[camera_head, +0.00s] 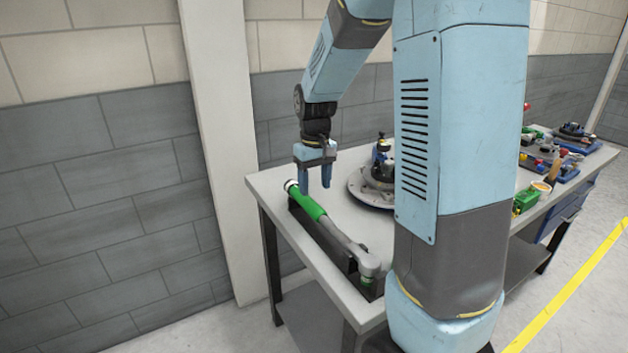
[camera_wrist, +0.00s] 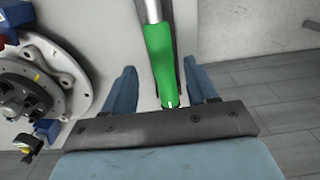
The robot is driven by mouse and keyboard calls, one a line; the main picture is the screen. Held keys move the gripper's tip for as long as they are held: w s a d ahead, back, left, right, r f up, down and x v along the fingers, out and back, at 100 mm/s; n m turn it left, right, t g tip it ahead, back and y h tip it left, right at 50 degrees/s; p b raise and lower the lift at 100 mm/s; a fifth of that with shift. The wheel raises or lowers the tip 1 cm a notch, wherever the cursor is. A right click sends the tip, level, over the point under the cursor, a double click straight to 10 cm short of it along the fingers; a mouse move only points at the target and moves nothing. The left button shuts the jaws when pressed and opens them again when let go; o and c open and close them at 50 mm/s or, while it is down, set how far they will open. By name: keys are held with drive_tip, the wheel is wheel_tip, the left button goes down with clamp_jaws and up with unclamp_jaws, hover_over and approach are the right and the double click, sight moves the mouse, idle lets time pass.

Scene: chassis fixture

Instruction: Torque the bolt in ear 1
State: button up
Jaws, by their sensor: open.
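The torque wrench (camera_head: 311,207) has a green handle and a grey metal shaft. It lies in a dark cradle (camera_head: 335,244) along the left edge of the table. My gripper (camera_head: 316,192) is open, pointing down at the handle's end. In the wrist view the green handle (camera_wrist: 162,55) runs between my two spread fingers; whether they touch it I cannot tell. The chassis fixture (camera_head: 371,190), a round grey plate with a dark hub and blue parts, stands to the right; my arm's column hides part of it. It also shows in the wrist view (camera_wrist: 73,84). I cannot pick out ear 1 or its bolt.
The pale table top (camera_head: 345,213) is clear between cradle and fixture. A wall and white pillar (camera_head: 215,120) stand close behind the table's left end. Further right are a green box (camera_head: 526,199) and another fixture on blue (camera_head: 575,133).

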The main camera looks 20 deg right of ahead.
sight(315, 205)
drive_tip(key=shift+f, duration=4.65)
clamp_jaws()
drive_tip(key=shift+r, duration=0.1)
drive_tip(key=shift+r, duration=3.45)
drive_tip(key=shift+w, duration=0.1)
